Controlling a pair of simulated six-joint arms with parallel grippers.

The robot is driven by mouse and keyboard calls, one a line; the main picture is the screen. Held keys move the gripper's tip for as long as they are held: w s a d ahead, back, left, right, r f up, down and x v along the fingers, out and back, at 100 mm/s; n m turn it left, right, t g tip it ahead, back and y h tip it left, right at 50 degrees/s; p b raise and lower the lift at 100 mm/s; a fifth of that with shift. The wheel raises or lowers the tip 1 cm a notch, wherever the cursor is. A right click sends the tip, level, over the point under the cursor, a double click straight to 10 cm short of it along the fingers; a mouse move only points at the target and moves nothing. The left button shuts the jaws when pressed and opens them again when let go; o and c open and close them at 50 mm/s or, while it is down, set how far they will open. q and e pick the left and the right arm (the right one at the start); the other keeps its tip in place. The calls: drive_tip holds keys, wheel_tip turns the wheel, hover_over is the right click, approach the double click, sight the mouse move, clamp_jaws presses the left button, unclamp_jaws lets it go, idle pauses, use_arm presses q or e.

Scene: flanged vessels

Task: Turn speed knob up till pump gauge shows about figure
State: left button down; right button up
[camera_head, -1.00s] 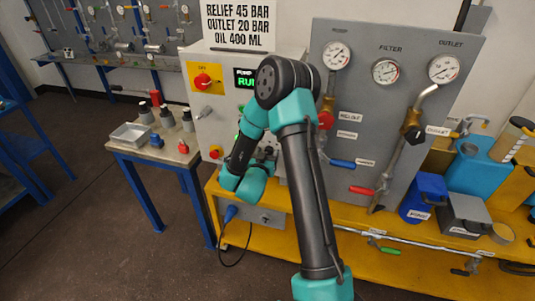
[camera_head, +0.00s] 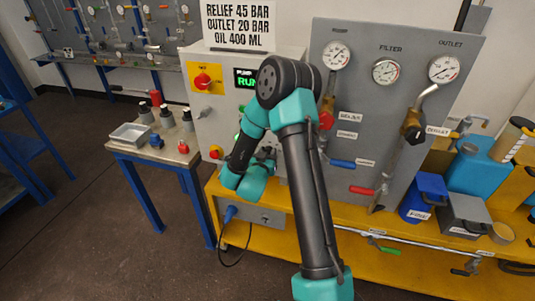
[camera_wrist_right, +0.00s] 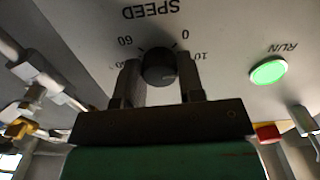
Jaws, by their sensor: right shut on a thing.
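The black speed knob (camera_wrist_right: 158,67) sits on the pale panel under the upside-down word SPEED, with 0, 10 and 60 among its scale marks. My right gripper (camera_wrist_right: 160,84) is shut on it, one finger on each side. In the head view my right gripper (camera_head: 268,155) is at the control box, and my arm hides the knob there. The leftmost gauge (camera_head: 337,55) on the grey board has a label too small to read. Its needle is too small to read surely. My left gripper is out of view.
A green RUN lamp (camera_wrist_right: 268,70) is beside the knob. The control box has a red-and-yellow switch (camera_head: 203,80) and a lit display (camera_head: 245,78). Filter (camera_head: 386,71) and outlet (camera_head: 443,68) gauges hang right. A sign (camera_head: 238,24) reads relief 45 bar, outlet 20 bar.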

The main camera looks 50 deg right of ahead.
drive_tip(key=shift+m, duration=1.7)
drive_tip(key=o, duration=0.9)
drive_tip(key=v, duration=1.7)
drive_tip(key=shift+a, duration=0.25)
